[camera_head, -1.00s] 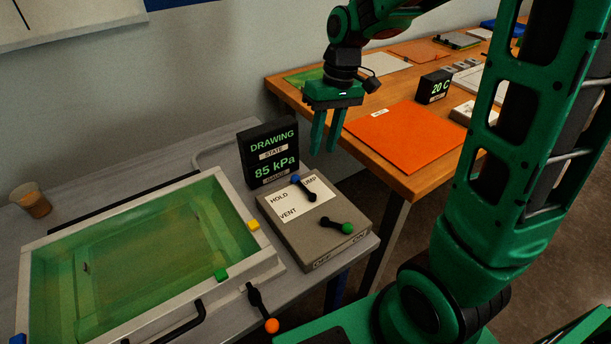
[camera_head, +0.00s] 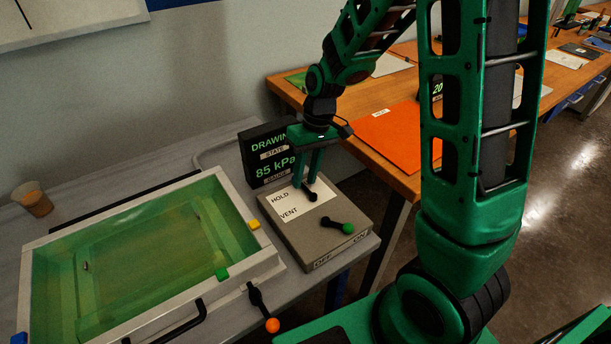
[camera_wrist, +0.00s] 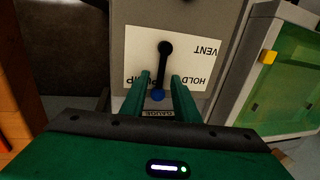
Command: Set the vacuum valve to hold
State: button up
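The vacuum valve is a black lever (camera_wrist: 163,66) with a blue knob (camera_wrist: 158,95), on a white label plate (camera_wrist: 195,65) marked PUMP, HOLD and VENT. In the wrist view the lever points toward my gripper, at the PUMP lettering and away from HOLD. In the head view its pivot (camera_head: 311,196) shows, while my fingers hide the knob. My gripper (camera_wrist: 160,78) is open, its green fingers on either side of the lever's knob end, with a visible gap at least on the right. It also shows in the head view (camera_head: 306,183), over the control box (camera_head: 310,236).
A black display (camera_head: 262,158) behind the box reads DRAWING and 85 kPa. A second lever with a green knob (camera_head: 347,228) sits on the box by OFF and ON. The green resin bath (camera_head: 262,262) stands left, with an orange-knobbed lever (camera_head: 271,325) at its front.

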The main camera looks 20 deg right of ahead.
jog(key=shift+f, duration=0.25)
grip_shut()
dwell(1.3)
jog(key=shift+d, duration=0.2)
jog(key=shift+a, duration=0.1)
